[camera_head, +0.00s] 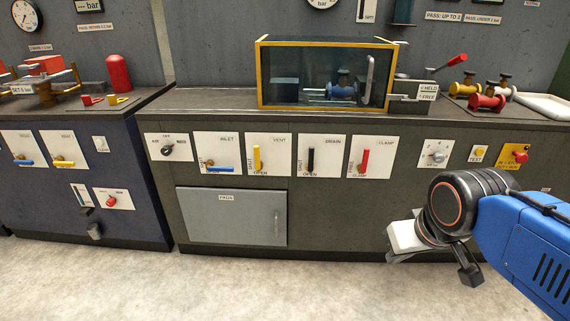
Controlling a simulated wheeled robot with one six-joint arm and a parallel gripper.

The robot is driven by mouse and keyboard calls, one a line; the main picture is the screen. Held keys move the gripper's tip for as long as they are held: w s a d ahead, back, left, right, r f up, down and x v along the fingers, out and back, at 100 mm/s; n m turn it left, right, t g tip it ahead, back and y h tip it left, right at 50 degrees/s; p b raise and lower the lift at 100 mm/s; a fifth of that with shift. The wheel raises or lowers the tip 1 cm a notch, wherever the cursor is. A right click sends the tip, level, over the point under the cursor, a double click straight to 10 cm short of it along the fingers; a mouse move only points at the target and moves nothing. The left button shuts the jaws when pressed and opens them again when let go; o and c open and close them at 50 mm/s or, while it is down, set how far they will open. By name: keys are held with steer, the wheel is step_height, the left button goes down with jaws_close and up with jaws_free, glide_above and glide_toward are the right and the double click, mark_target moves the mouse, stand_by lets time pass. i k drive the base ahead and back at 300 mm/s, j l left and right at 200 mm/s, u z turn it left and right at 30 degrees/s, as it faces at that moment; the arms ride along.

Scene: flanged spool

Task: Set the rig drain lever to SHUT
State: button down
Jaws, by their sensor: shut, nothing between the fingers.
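The drain lever (311,159) is a black handle on the white drain panel (329,151), on the front of the grey bench. It stands upright, in line with the OPEN mark under it. A second mark runs sideways at the panel's lower left, too small to read surely. My gripper (405,240) is at the lower right, in front of the bench, apart from the lever and below and right of it. It is shut and holds nothing; its fingertips are hard to make out.
The yellow vent lever (257,160) is left of the drain panel, the red clamp lever (365,160) right of it. The inlet lever (221,169) lies level. A framed glass box (285,75) stands on the bench above. The floor (250,290) in front is clear.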

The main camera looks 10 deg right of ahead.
mark_target(310, 166)
steer(key=i+j+u, duration=0.2)
steer(key=i+j, duration=0.55)
steer(key=j, duration=0.05)
